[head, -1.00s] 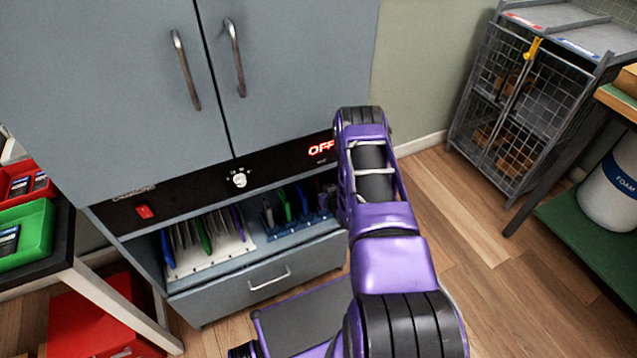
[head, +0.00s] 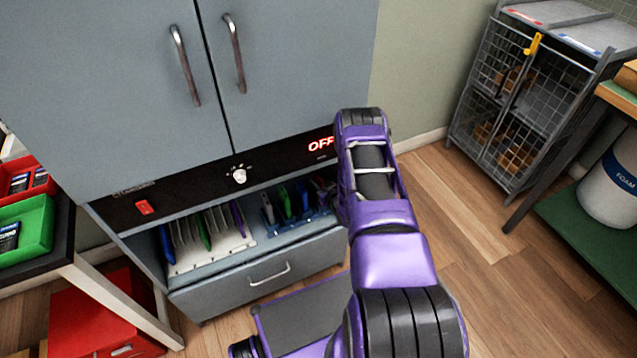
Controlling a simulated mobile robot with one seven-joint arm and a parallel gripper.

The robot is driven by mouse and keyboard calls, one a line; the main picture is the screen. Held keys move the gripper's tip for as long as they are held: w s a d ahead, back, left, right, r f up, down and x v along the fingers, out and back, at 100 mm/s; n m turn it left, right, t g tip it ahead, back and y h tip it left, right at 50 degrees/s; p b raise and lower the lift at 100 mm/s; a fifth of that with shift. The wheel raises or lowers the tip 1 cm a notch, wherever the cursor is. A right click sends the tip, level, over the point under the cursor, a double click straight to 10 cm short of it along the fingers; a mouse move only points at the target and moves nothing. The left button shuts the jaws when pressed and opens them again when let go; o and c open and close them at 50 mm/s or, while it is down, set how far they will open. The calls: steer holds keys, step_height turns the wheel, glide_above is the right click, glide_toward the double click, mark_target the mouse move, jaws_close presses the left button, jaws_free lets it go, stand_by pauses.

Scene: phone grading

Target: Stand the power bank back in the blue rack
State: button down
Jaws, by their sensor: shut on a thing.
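The blue rack (head: 296,224) stands on the right side of the open shelf under the grey cabinet. Several thin upright items stand in it, one with a green edge (head: 285,203). My gripper (head: 324,190) is at the right end of the rack, just left of my purple arm and largely hidden by it. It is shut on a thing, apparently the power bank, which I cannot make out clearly. Whether that thing touches the rack cannot be told.
A white rack (head: 211,254) with several upright items stands left of the blue one. The control panel (head: 190,190) overhangs the shelf. A drawer (head: 262,277) is below. A wire cage (head: 530,100) and bench stand at right, red and green bins (head: 35,225) at left.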

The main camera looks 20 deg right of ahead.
steer(key=c, duration=0.7)
jaws_free()
steer(key=shift+f, duration=0.1)
steer(key=shift+s, duration=0.1)
steer(key=p+v, duration=0.3)
steer(key=v, duration=1.4)
